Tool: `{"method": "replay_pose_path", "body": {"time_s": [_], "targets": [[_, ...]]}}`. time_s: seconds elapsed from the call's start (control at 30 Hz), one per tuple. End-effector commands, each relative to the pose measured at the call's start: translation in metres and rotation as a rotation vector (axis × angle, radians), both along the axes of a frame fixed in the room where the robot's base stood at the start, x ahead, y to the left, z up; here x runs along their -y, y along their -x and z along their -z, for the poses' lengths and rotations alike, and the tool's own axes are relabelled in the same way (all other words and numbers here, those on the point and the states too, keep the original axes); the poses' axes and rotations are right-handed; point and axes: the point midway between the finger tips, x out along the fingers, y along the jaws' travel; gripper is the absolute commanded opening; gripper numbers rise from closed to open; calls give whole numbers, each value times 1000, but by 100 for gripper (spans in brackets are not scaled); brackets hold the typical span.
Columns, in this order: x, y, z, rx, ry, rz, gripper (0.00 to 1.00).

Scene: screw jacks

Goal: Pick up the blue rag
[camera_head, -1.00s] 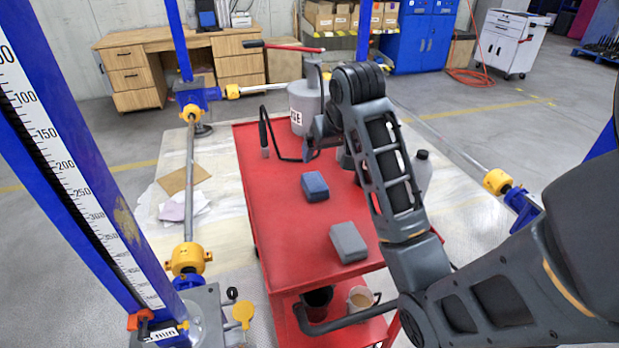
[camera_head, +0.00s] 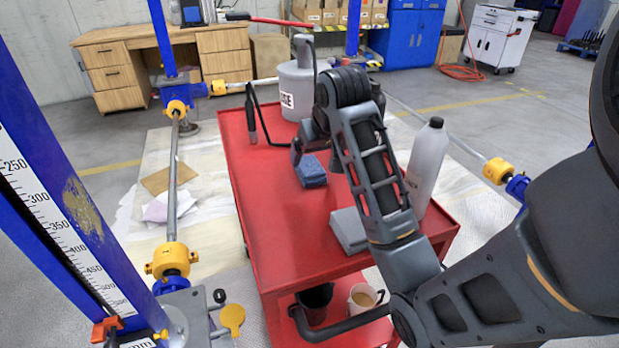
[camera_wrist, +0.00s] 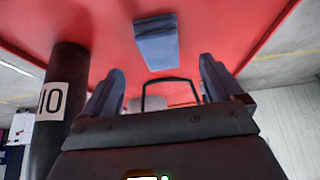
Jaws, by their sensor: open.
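The blue rag (camera_head: 311,170) is a small folded block lying on the red cart top (camera_head: 258,215), near its middle. It also shows in the wrist view (camera_wrist: 157,42), ahead of the fingertips and roughly centred between them. My gripper (camera_head: 299,150) hangs over the cart just behind and left of the rag in the head view, partly hidden by my forearm. In the wrist view my gripper (camera_wrist: 158,72) has its two fingers spread with nothing between them. I cannot tell its exact height above the rag.
A grey folded rag (camera_head: 350,230) lies nearer the front of the cart. A grey bottle (camera_head: 426,165) stands at the right edge, and a grey canister (camera_head: 299,90) with a hose stands at the back.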

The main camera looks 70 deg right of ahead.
Motion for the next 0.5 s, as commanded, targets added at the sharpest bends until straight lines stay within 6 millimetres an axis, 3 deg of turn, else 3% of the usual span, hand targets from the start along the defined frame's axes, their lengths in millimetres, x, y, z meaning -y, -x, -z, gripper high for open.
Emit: {"method": "replay_pose_path", "body": {"time_s": [0.5], "targets": [[24, -19, 52, -2, -1, 3, 94]]}}
